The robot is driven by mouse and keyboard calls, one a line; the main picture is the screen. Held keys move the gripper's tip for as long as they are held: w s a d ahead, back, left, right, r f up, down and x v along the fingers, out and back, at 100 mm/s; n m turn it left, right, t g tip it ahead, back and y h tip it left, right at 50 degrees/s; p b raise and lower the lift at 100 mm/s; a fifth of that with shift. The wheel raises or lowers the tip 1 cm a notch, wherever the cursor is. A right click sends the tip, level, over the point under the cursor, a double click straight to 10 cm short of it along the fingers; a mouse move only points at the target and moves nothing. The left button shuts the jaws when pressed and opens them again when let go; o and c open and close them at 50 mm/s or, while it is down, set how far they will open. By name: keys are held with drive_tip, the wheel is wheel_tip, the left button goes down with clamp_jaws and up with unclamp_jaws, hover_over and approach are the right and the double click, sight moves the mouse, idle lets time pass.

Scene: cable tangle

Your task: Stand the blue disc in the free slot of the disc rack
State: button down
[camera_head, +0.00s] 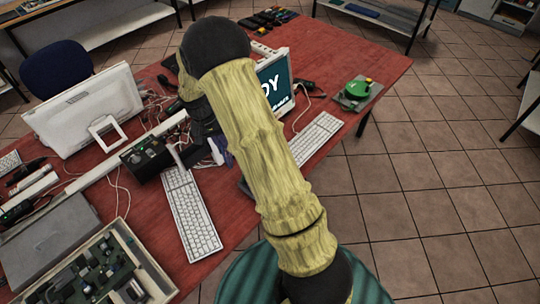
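My arm crosses the middle of the view, and its far end bends down behind the upper link. My gripper (205,128) shows only as dark parts low over the red table, partly hidden by my arm; its fingertips are not clear. I cannot make out a blue disc for certain. A small blue-purple patch shows beside my gripper, too small to identify. No disc rack can be clearly identified. A black box (147,160) with a small green part stands just left of my gripper. Whether my gripper holds anything cannot be seen.
The red table (240,204) is crowded: white keyboards (190,217) (315,138), a white monitor (88,108), a lit screen (275,82), loose cables and an open case of electronics (95,275). A green round object (356,89) sits at the right. The far right tabletop is clearer.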

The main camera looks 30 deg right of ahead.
drive_tip(key=s+d+f+m+y+p, duration=0.1)
drive_tip(key=s+d+f+m+p, duration=0.1)
drive_tip(key=s+d+m+p, duration=0.1)
drive_tip(key=s+d+f+m+y+p, duration=0.1)
drive_tip(key=s+d+f+m+p, duration=0.2)
drive_tip(key=d, duration=0.7)
drive_tip(key=s+m, duration=0.2)
drive_tip(key=m, duration=0.2)
drive_tip(key=shift+s+d+f+m+t, duration=0.25)
drive_tip(key=shift+s+m+t, duration=0.05)
drive_tip(key=shift+t, duration=0.1)
drive_tip(key=shift+f, duration=0.15)
wheel_tip(320, 180, down, 13)
drive_tip(key=b, duration=0.9)
drive_tip(key=c, duration=1.5)
unclamp_jaws()
drive_tip(key=shift+c, duration=0.2)
